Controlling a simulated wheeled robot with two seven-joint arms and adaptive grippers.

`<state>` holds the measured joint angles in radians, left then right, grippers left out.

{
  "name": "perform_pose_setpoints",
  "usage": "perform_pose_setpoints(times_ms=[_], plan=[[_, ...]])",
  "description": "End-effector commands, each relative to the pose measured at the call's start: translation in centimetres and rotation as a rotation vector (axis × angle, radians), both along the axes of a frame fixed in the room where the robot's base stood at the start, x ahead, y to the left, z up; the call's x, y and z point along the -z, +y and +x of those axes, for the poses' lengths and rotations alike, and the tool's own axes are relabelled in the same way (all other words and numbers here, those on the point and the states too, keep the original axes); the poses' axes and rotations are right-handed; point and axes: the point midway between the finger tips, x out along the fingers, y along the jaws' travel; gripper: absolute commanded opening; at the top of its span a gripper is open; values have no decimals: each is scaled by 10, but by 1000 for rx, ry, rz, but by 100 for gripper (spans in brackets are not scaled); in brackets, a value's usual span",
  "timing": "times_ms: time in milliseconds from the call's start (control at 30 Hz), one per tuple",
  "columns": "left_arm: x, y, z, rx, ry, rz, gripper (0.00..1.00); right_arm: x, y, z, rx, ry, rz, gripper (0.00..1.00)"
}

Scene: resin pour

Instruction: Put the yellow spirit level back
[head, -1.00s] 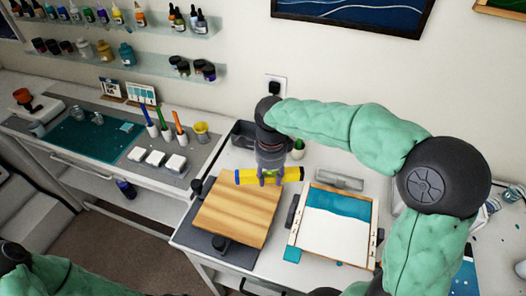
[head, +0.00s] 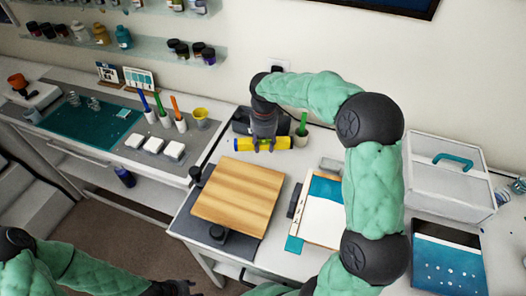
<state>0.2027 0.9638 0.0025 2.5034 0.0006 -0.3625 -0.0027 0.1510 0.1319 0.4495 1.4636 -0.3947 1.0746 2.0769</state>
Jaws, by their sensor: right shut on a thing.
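The yellow spirit level (head: 243,144) lies crosswise in my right gripper (head: 264,146), which points down and is shut on its middle. Both ends of the level stick out beside the fingers. The level is behind the wooden board (head: 236,192) and just in front of a dark grey bin (head: 240,128). I cannot tell whether it touches the table top or hangs a little above it. My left gripper (head: 178,288) is low at the bottom edge of the head view, partly cut off, and I cannot tell its opening.
A pot with a green handle or plant (head: 303,132) stands right of the level. A framed blue and white panel (head: 320,215) lies right of the board. A white case (head: 445,175) stands at the far right. Cups with pens (head: 165,120) and a yellow cup (head: 201,118) are to the left.

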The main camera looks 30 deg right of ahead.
Motion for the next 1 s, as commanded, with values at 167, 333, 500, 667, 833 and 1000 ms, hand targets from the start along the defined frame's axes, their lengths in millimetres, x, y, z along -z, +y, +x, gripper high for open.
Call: perform_pose_setpoints(times_ms=[167, 333, 500, 667, 833, 1000], plan=[[4, 0, 0, 0, 0, 0, 40, 12, -4, 10, 0, -2, 0, 0], [7, 0, 0, 0, 0, 0, 40, 22, -6, 17, 0, -1, 0, 0], [14, 0, 0, 0, 0, 0, 40, 46, -7, 18, -1, 0, 0, 0], [15, 0, 0, 0, 0, 0, 40, 53, -7, 18, 0, -2, -1, 0], [15, 0, 0, 0, 0, 0, 40, 52, -7, 18, 0, -2, -1, 0], [17, 0, 0, 0, 0, 0, 40, 56, -7, 18, 0, -1, 0, 45]])
